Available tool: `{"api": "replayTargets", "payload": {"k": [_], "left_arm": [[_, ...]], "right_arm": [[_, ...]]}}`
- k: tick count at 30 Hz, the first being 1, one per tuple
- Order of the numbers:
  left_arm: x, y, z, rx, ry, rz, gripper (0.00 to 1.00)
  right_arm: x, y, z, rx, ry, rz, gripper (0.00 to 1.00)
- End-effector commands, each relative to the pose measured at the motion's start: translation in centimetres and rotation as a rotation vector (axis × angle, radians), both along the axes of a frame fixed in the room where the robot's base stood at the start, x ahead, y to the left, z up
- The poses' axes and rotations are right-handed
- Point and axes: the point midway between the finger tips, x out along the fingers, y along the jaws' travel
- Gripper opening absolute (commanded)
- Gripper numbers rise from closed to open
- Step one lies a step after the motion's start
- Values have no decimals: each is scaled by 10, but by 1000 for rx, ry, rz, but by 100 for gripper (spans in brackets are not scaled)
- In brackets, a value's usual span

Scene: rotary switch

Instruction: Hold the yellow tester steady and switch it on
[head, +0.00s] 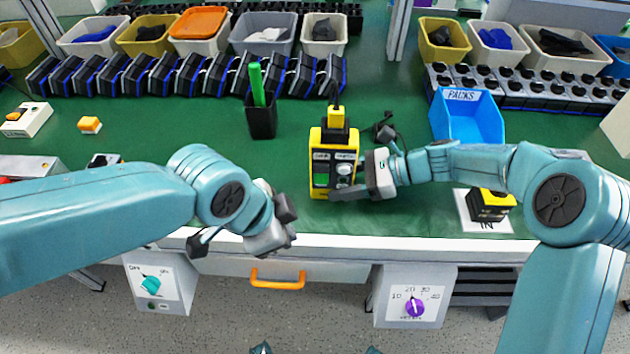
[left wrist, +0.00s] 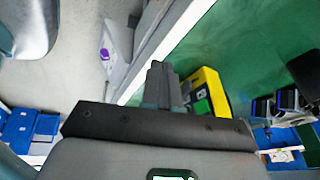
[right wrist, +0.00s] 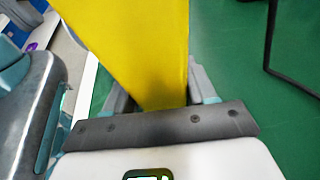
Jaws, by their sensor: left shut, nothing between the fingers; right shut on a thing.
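The yellow tester (head: 318,140) stands upright on the green bench, with a black-edged front, a green screen at lower left and a pale rotary knob (head: 343,168) at lower right. My right gripper (head: 345,192) is shut on the tester from the right; in the right wrist view its yellow body (right wrist: 140,45) fills the space between the fingers. My left gripper (head: 287,207) is shut and empty, apart from the tester, in front and to the left near the bench edge. In the left wrist view the closed fingers (left wrist: 162,85) show beside the tester (left wrist: 213,92).
A black holder (head: 262,122) with a green stick stands left of the tester. A blue PACKS bin (head: 467,118) and a yellow-black block (head: 490,206) on the IN mat (head: 474,222) are to the right. Knob panels (head: 152,285) and an orange drawer handle (head: 278,284) sit below the edge.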

Motion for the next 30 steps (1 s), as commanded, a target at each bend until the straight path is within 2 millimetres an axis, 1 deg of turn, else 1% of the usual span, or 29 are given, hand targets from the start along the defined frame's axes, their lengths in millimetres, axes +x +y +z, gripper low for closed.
{"api": "replayTargets", "payload": {"k": [1,3,6,9,20,23,25,30], "left_arm": [[5,-5,29,-10,-92,-57,0],[8,-8,58,-10,-188,-125,0],[9,-10,84,-10,-272,-179,0],[9,-10,94,-8,-305,-201,0],[10,-11,92,-7,-305,-202,0],[14,-14,85,-7,-303,-201,0],[19,-18,75,-6,-301,-202,0],[35,-31,44,-4,-298,-202,0]], "right_arm": [[0,0,-1,-1,1,1,24],[0,0,-1,-1,1,1,24],[0,0,-1,-1,1,1,24],[0,0,-1,-1,1,1,24],[0,0,-1,-1,2,1,24],[0,0,-1,-1,2,1,24],[-1,0,-1,-1,2,1,24],[-1,0,-1,-1,2,1,24]]}}
